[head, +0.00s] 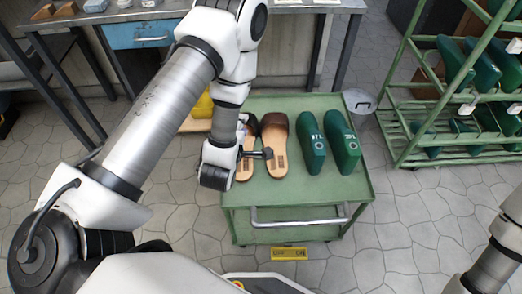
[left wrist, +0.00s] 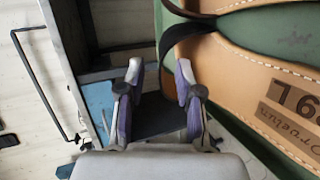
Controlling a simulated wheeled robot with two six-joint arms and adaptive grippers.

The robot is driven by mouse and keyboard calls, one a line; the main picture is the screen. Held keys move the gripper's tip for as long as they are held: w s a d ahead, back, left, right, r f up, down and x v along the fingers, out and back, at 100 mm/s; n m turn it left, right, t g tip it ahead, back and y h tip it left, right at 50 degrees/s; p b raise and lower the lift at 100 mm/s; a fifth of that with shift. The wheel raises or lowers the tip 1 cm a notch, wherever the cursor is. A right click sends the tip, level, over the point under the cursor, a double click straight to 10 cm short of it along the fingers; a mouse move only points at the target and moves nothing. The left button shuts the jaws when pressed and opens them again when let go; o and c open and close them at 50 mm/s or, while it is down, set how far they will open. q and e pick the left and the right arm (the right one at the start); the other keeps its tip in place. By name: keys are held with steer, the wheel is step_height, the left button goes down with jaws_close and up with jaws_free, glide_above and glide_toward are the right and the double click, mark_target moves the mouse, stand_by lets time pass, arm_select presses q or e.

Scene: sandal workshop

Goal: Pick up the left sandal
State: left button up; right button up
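The left sandal (head: 246,168) is partly hidden behind my left arm and gripper; the right sandal (head: 275,150) shows more fully. My left gripper (head: 264,154) is over the left sandal, with a dark finger reaching towards the right one. In the left wrist view its two fingers (left wrist: 160,78) are apart with nothing between them. My right gripper is out of view.
Green shoe lasts (head: 312,145) stand on the cart (head: 295,198) right of the sandals. A green rack (head: 405,95) with more lasts stands at the right. A workbench with a blue drawer (head: 140,35) is behind. Stone floor lies open right of the cart.

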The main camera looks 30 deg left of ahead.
arm_select(q)
steer(key=x, duration=0.2)
steer(key=b+x, duration=0.1)
steer(key=x, duration=0.4)
steer(key=shift+a+f+b, duration=0.15)
steer(key=shift+a+b, duration=0.15)
steer(key=shift+a, duration=0.15)
steer(key=shift+s, duration=0.1)
jaws_close()
